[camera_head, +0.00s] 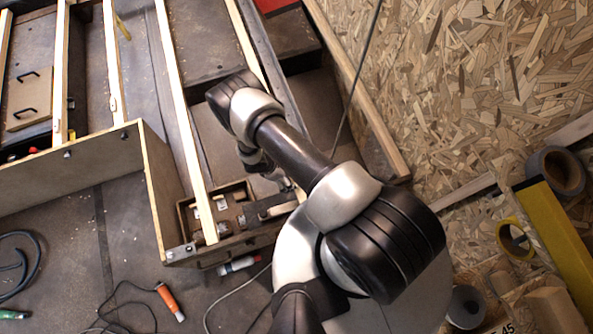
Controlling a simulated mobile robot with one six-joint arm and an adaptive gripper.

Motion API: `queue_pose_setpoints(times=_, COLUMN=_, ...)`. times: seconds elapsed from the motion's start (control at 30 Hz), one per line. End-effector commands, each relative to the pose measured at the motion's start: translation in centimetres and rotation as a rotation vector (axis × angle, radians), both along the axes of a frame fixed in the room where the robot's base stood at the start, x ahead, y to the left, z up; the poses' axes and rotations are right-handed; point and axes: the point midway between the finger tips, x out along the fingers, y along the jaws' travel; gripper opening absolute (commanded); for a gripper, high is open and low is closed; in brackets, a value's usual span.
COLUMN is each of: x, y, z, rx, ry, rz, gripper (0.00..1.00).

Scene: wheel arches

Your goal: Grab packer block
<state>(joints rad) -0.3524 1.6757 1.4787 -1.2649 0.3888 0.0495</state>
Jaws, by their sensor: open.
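An open wooden box (181,214) with compartments stands left of my arm. It holds several small blocks and parts, including a small pale block (222,202). I cannot tell which piece is the packer block. My forearm and wrist come down behind my upper arm. My gripper (284,182) shows only in small part, near the box's upper right edge, and appears open. My upper arm hides much of it. I cannot make out anything between its fingers.
Long wooden strips cross the frame above the box, and one ends over it. A plywood panel (75,178) stands at left. An orange-handled tool (169,300) and cables lie on the floor below. Tape rolls (513,238) and a yellow bar (555,240) are at right.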

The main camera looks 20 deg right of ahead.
Motion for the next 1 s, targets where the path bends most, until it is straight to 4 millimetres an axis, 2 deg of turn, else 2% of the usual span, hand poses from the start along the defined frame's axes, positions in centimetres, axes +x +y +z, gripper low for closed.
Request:
queue_pose_setpoints(times=0.27, x=0.0, y=-0.9, z=-1.6, rx=0.0, ry=0.001, rz=-0.001, gripper=0.94)
queue_pose_setpoints(times=0.53, x=0.0, y=-2.5, z=-5.1, rx=0.0, ry=-0.001, rz=-0.002, gripper=0.94)
queue_pose_setpoints(times=0.77, x=0.0, y=-2.7, z=-5.1, rx=0.0, ry=-0.001, rz=-0.001, gripper=0.94)
queue_pose_setpoints(times=1.0, x=0.0, y=-2.7, z=-5.1, rx=0.0, ry=0.0, rz=-0.001, gripper=0.79)
